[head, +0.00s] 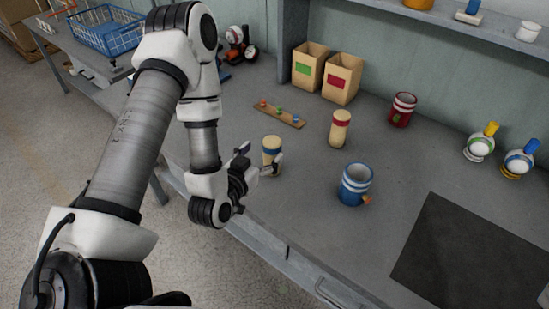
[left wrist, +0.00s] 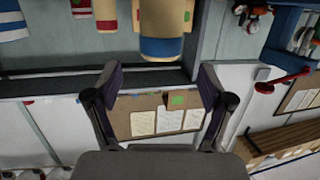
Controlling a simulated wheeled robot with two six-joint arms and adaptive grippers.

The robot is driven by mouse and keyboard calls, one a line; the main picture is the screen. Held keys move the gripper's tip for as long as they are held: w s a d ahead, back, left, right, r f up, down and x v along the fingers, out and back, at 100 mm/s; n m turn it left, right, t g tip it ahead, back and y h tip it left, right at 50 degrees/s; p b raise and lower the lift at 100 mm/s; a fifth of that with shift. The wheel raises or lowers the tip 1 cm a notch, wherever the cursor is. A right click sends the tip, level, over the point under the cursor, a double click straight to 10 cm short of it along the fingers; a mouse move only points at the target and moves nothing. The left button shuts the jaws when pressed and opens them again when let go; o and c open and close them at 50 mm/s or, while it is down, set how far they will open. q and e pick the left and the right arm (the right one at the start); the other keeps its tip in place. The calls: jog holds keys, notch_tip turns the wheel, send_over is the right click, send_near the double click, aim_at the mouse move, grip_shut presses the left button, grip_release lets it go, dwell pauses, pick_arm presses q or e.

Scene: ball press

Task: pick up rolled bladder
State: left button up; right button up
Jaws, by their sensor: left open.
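A cream roll with a blue band (head: 272,145) stands upright on the grey bench, beside my left gripper (head: 260,160). The left fingers are spread and empty, and one fingertip overlaps the roll's lower part in the head view. In the left wrist view this roll (left wrist: 162,28) shows at the top, beyond the gap between the open fingers (left wrist: 159,78). A second cream roll with a red band (head: 340,130) stands further right and back; it also shows in the left wrist view (left wrist: 105,14). My right gripper is not in view.
A blue-striped mug (head: 355,185) stands right of the gripper, and a red mug (head: 402,109) further back. A wooden strip with coloured pegs (head: 279,113) lies behind the rolls. Two boxes (head: 326,73) stand at the wall. A dark mat (head: 468,255) covers the bench at right.

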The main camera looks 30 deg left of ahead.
aim_at(270, 144)
pick_arm(q)
jog(key=shift+w+f, duration=0.15)
jog(key=shift+w, duration=0.2)
jog(key=x, duration=0.2)
jog(key=p+x, duration=0.1)
jog(key=x, duration=0.2)
jog(key=shift+w, duration=0.25)
jog(key=shift+a, duration=0.1)
jog(key=c, duration=1.5)
jog(key=shift+r+p, duration=0.25)
jog(key=shift+p, duration=0.05)
